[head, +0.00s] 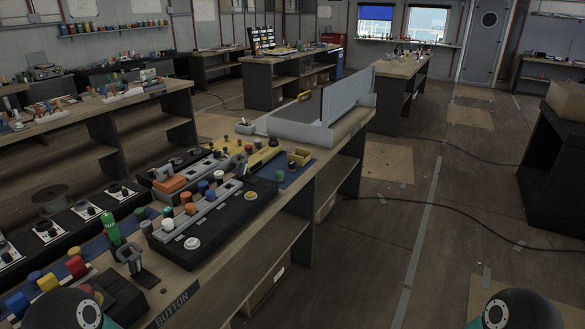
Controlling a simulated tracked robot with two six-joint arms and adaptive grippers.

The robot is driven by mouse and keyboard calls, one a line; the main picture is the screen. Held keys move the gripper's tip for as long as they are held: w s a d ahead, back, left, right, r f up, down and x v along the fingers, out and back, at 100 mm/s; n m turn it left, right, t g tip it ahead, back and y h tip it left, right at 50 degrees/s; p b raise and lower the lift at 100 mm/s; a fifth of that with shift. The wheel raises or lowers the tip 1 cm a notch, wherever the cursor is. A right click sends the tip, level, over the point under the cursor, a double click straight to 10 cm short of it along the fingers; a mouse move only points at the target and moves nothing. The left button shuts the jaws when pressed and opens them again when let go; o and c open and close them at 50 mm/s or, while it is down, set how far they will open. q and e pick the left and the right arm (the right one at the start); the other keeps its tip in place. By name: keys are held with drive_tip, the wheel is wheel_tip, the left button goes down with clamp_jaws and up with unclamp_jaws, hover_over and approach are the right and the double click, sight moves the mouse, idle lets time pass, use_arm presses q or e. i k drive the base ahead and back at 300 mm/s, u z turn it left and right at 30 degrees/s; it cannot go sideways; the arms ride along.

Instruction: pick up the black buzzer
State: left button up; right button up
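A workbench with the label BUTTON (178,309) on its front edge stands at the lower left. Several small dark round pieces lie among the coloured ones, some near a yellow tray (262,157). They are too small for me to tell which is the black buzzer. Only dark rounded parts of my two arms show at the bottom left and bottom right edges. Neither gripper's fingers are in view.
A green bottle-like piece (112,228) and a grey clamp-like piece (130,258) stand near the bench's front. A grey upright panel (347,94) rises at its far end. A cable (437,217) crosses the floor. The floor right of the bench is mostly open.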

sight(291, 165)
drive_tip(key=u, duration=0.15)
drive_tip(key=i, duration=0.15)
drive_tip(key=z, duration=1.5)
drive_tip(key=i, duration=4.1)
drive_tip(key=u, duration=0.55)
